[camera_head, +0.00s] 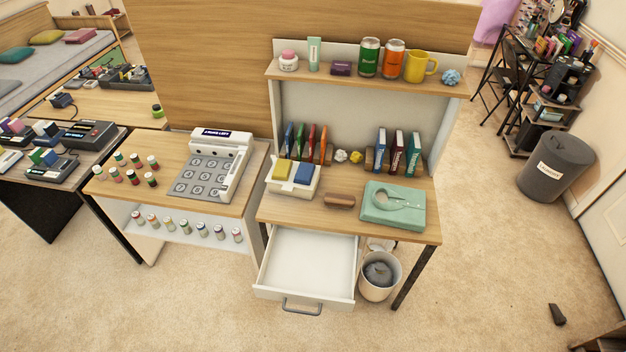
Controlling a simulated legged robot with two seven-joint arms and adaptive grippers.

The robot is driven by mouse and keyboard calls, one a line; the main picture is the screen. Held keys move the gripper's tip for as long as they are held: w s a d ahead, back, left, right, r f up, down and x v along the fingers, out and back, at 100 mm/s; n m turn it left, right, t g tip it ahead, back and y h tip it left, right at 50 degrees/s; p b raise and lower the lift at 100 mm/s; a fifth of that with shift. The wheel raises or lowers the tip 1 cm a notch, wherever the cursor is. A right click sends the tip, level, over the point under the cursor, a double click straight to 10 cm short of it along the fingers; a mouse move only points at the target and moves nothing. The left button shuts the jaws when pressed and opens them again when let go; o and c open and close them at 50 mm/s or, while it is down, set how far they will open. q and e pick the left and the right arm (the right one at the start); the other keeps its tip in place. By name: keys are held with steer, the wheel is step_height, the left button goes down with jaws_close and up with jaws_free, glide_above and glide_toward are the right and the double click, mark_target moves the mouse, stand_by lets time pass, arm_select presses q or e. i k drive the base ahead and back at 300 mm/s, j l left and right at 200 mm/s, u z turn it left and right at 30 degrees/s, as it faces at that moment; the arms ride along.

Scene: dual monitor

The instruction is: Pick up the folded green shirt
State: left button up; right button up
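A mint green flat item (378,217) lies on the right front of the desk, with a rounded collar-like outline on its top; it is the only thing here resembling a folded green shirt, though I cannot tell for sure that it is cloth. Nothing lies on top of it. Neither of my grippers can be made out in the head view.
The desk (290,214) also holds a brown bar (339,200), a white tray (294,187) with yellow and blue blocks, and books (397,151). Its drawer (307,268) is pulled out in front. A bin (379,277) stands under the desk. Open carpet lies in front.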

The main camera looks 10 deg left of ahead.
mark_target(400, 206)
steer(key=l+u, duration=1.25)
steer(key=u, duration=0.15)
steer(key=z, duration=1.3)
